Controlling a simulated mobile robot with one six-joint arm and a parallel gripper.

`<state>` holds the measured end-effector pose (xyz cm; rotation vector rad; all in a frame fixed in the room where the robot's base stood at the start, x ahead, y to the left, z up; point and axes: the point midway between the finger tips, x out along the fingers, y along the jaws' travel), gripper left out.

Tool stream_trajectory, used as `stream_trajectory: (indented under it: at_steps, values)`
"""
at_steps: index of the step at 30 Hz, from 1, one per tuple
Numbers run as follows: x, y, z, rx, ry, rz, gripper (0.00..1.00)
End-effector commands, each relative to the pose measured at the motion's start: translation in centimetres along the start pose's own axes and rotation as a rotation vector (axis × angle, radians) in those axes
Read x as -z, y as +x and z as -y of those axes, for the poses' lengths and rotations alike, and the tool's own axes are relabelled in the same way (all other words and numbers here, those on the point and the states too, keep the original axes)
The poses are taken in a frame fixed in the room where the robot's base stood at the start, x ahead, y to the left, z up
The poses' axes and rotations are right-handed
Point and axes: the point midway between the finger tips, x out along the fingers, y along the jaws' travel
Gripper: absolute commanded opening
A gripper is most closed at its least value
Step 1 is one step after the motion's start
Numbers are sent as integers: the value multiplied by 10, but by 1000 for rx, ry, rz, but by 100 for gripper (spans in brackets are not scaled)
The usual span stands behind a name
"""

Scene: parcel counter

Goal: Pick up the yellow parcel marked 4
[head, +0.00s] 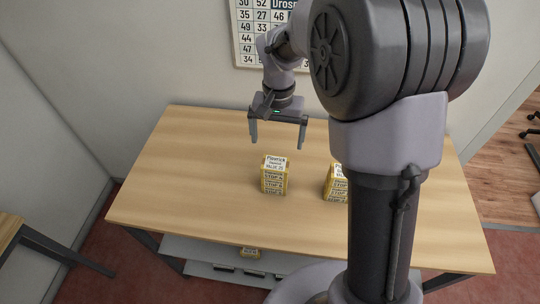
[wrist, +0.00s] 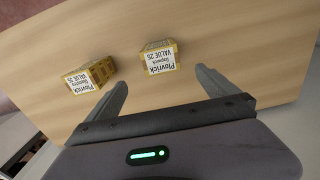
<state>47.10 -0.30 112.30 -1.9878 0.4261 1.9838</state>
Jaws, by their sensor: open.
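Two yellow parcels with white labels stand upright on the wooden table. The left parcel (head: 273,176) has a side marking that looks like "STOP" and a character too small to read surely. In the wrist view it seems to be the right one (wrist: 158,58). The other parcel (head: 336,184) is partly hidden behind my arm; it seems to be the left one in the wrist view (wrist: 90,76). I cannot tell which parcel is marked 4. My gripper (head: 278,142) is open and empty, above the table and beyond the left parcel, touching neither.
The wooden table (head: 190,170) is otherwise clear where it shows. A number chart (head: 262,35) hangs on the wall behind. Another table edge (head: 8,226) shows at left.

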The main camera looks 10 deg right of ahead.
Motion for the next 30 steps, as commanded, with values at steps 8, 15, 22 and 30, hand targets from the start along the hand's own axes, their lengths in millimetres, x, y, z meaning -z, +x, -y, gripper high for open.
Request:
stream_trajectory:
  at_steps: [8, 15, 22, 30]
  values:
    - [-1, 65, 0, -1, -1, 1, 98]
    - [-7, 108, -2, -1, -1, 2, 98]
    - [-6, 119, -2, 1, -1, -1, 98]
    - [-6, 118, -2, 1, -1, -1, 65]
